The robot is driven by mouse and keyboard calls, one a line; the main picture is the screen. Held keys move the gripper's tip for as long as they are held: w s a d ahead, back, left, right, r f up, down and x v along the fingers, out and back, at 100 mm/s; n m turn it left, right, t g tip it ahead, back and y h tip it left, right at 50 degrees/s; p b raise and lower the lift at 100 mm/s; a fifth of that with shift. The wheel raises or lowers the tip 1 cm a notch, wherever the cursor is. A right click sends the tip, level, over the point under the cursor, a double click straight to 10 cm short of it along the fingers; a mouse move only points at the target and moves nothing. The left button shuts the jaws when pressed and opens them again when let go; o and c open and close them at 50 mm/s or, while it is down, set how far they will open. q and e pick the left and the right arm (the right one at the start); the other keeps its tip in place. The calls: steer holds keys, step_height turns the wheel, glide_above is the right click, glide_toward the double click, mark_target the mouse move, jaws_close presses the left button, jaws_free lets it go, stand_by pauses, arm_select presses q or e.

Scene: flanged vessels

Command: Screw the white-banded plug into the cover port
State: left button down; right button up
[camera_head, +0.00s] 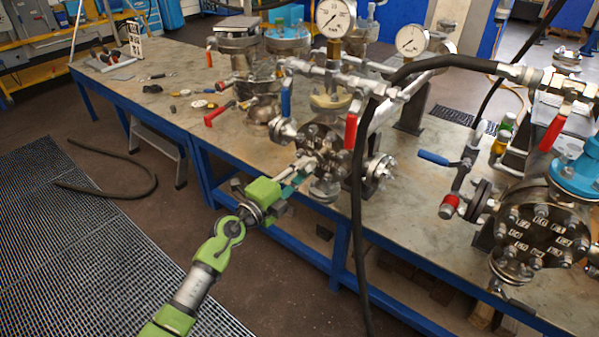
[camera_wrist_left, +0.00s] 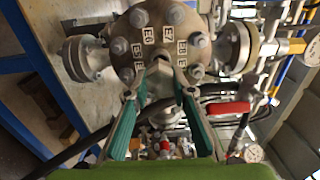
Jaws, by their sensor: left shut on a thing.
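My left gripper (camera_head: 299,174) reaches in from the lower left, at the front of the middle vessel's dark round cover (camera_head: 324,141). In the left wrist view the teal fingers of my left gripper (camera_wrist_left: 161,82) close together on a small plug (camera_wrist_left: 161,66) near the cover's centre. The plug is mostly hidden between the fingertips, and I cannot make out its white band. The cover (camera_wrist_left: 181,39) faces this camera, with bolts and white labels around its middle. The port is hidden behind the plug and fingertips, so I cannot tell how deep the plug sits. My right gripper is not in view.
Red (camera_head: 351,132) and blue (camera_head: 286,97) valve handles stand close around the cover. A black hose (camera_head: 357,200) hangs just right of it. Another flanged vessel (camera_head: 541,236) stands at the right.

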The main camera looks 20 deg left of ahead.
arm_select(q)
steer(key=shift+r+p, duration=0.15)
steer(key=shift+p, duration=0.45)
stand_by(0.7)
steer(key=shift+w+d, duration=0.1)
steer(key=shift+w, duration=0.1)
stand_by(0.3)
steer(key=shift+x, duration=0.8)
